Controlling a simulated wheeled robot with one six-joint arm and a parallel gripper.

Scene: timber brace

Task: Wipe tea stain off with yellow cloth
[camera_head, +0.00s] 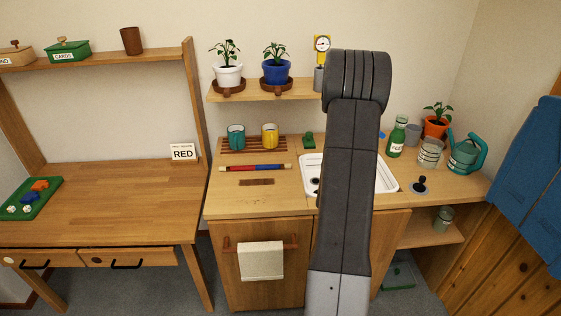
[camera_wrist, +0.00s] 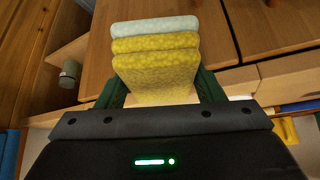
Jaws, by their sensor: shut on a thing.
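My gripper (camera_wrist: 160,86) shows in the wrist view, its green fingers on either side of the yellow cloth (camera_wrist: 157,72). It is shut on this cloth, which looks thick and folded in layers. A pale blue layer (camera_wrist: 154,27) lies against its far side; I cannot tell whether it is a separate cloth. In the head view my arm hides the gripper and the cloth. A flat brown mark (camera_head: 257,182), likely the tea stain, lies on the wooden counter (camera_head: 228,203) near its front edge, left of the sink.
A red and blue rod (camera_head: 255,168) lies just behind the mark. Teal (camera_head: 236,137) and yellow (camera_head: 269,136) mugs stand on a slatted rack behind it. The white sink (camera_head: 388,180) is partly behind my arm. A pale towel (camera_head: 261,261) hangs on the cabinet front.

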